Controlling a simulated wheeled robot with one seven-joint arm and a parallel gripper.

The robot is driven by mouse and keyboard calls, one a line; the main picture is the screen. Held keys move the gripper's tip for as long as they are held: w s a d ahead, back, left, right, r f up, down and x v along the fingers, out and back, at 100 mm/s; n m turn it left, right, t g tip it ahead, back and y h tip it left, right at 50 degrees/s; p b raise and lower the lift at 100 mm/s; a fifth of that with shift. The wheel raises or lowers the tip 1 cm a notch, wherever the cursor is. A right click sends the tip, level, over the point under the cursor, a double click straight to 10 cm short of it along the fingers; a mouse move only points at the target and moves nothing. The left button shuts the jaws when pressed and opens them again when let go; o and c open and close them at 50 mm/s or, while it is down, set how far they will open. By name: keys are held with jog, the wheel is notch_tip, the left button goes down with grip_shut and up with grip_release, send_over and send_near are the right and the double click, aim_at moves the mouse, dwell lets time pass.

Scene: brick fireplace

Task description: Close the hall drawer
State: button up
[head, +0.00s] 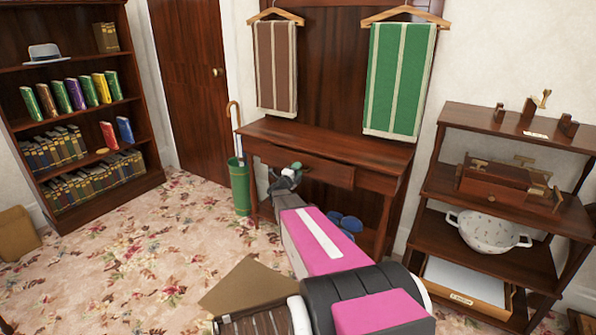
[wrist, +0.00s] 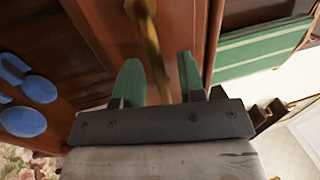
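The hall table (head: 345,146) is dark wood and stands against the wall in the head view. Its drawer (head: 318,170) sits below the top; its front seems to stand out a little, but I cannot tell how far. My gripper (head: 288,176) is in front of the drawer, left of its middle, and hides part of the front. In the wrist view my gripper (wrist: 158,78) has its two green-tipped fingers apart. A brass handle (wrist: 152,45) runs between them against reddish wood. I cannot tell whether the fingers touch it.
Blue slippers (head: 345,222) lie under the table. A green umbrella stand (head: 239,188) is close at its left. Towels on hangers (head: 398,75) hang above. A shelf unit (head: 470,190) stands at the right, a bookcase (head: 75,120) at the left. The carpet between is mostly clear.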

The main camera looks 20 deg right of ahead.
jog(key=shift+w+d, duration=0.15)
grip_shut()
jog(key=shift+f+x, duration=0.2)
jog(key=shift+x, duration=0.9)
jog(key=shift+f+x, duration=0.2)
jog(key=shift+x, duration=0.85)
grip_release()
jog(key=shift+w+d, duration=0.1)
jog(key=v, duration=1)
jog(key=shift+s+a, duration=0.3)
